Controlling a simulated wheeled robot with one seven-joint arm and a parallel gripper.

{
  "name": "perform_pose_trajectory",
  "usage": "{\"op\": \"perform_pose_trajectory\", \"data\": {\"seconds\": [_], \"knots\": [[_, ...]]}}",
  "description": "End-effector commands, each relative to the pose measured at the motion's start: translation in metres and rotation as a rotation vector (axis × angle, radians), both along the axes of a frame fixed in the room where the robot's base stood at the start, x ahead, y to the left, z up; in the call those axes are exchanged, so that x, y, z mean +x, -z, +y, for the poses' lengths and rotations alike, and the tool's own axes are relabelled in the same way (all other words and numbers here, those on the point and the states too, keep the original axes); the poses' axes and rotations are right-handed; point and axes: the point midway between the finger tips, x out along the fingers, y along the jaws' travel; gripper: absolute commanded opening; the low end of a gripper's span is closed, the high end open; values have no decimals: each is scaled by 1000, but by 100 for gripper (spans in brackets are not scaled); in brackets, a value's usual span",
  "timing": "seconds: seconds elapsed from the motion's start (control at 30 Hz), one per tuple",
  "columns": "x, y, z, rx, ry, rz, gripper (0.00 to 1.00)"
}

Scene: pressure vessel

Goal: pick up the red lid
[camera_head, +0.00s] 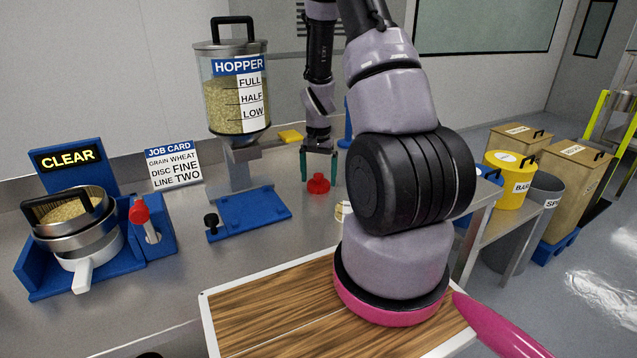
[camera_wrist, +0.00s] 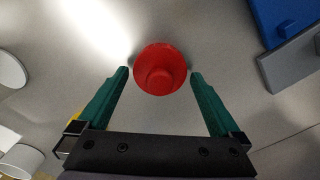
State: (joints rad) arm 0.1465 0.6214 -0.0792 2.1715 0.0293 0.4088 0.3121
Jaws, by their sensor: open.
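The red lid (camera_head: 318,184) is a small round piece with a raised knob. It sits on the steel counter, right of the blue plate under the hopper. In the wrist view the lid (camera_wrist: 160,70) lies just beyond and between the tips of my two green fingers. My gripper (camera_head: 319,166) points down above the lid, with one finger on each side of it. In the wrist view my gripper (camera_wrist: 160,76) is open and nothing is between its pads. I cannot tell whether the fingertips are level with the lid.
The hopper (camera_head: 237,95) stands left of the lid, over a blue plate (camera_head: 250,212). A yellow item (camera_head: 290,136) lies behind. A small white container (camera_head: 342,212) is partly hidden by my arm. Stacked sieves (camera_head: 75,225) and a red-handled lever (camera_head: 141,213) are at the left.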

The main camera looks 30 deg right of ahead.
Motion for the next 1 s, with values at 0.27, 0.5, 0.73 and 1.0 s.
{"op": "perform_pose_trajectory", "data": {"seconds": [0.27, 0.5, 0.73, 1.0], "knots": [[0, 1, 0, 0, 0, -1, 85], [0, 1, 0, 1, 0, -1, 33], [0, -1, 0, 0, 0, -1, 33], [2, -44, 0, 0, 0, -6, 33]]}}
